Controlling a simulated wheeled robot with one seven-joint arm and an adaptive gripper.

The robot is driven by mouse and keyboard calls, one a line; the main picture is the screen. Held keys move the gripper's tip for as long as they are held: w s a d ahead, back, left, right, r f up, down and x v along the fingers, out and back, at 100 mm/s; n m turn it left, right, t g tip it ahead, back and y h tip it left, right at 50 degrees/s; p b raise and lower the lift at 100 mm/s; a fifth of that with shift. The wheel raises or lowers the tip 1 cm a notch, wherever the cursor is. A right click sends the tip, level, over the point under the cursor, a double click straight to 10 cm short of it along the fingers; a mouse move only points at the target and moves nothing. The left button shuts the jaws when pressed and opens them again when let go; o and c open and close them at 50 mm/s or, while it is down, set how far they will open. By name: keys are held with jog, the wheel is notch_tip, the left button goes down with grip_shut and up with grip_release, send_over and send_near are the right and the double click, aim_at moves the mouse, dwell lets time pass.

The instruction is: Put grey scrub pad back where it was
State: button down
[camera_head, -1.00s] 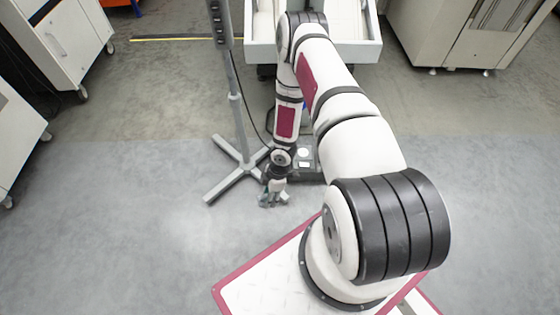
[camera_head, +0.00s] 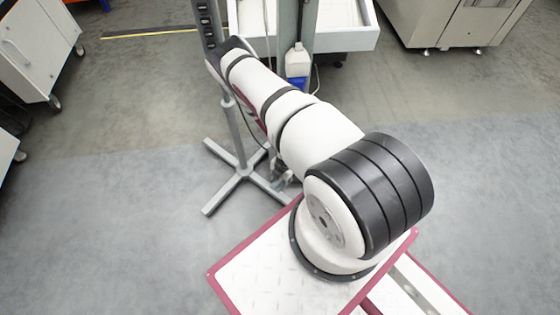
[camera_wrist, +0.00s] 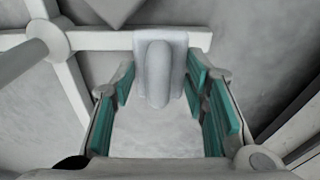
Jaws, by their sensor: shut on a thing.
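The grey scrub pad (camera_wrist: 158,65), a pale grey plate with a rounded upright grip, shows in the wrist view between the green-lined fingers of my gripper (camera_wrist: 160,90). My gripper is shut on it. In the head view my gripper (camera_head: 283,181) is small and mostly hidden by my arm, low beside the foot of a grey stand. I cannot make out the pad clearly there. The place where the pad was before cannot be told from these frames.
The grey stand (camera_head: 242,150) has a pole and crossed feet, close to my arm; its feet (camera_wrist: 95,40) seem to show in the wrist view. A white bottle (camera_head: 297,62) stands by a pale tray cart (camera_head: 345,40). Floor (camera_head: 110,210) at left is clear.

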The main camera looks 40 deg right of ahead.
jog(key=w+d+b, duration=0.1)
jog(key=w+d, duration=0.1)
jog(key=w+d+b, duration=0.1)
jog(key=w+d, duration=0.2)
jog(key=w+d+f+b, duration=0.1)
jog(key=w+d+b, duration=0.1)
jog(key=w+d, duration=0.1)
jog(key=shift+w+d+f+b, duration=0.1)
jog(key=shift+f+b, duration=0.2)
jog(key=shift+b, duration=0.1)
notch_tip(320, 180, down, 3)
jog(key=shift+f+b, duration=0.1)
jog(key=shift+b, duration=0.75)
jog(key=c, duration=1.2)
grip_release()
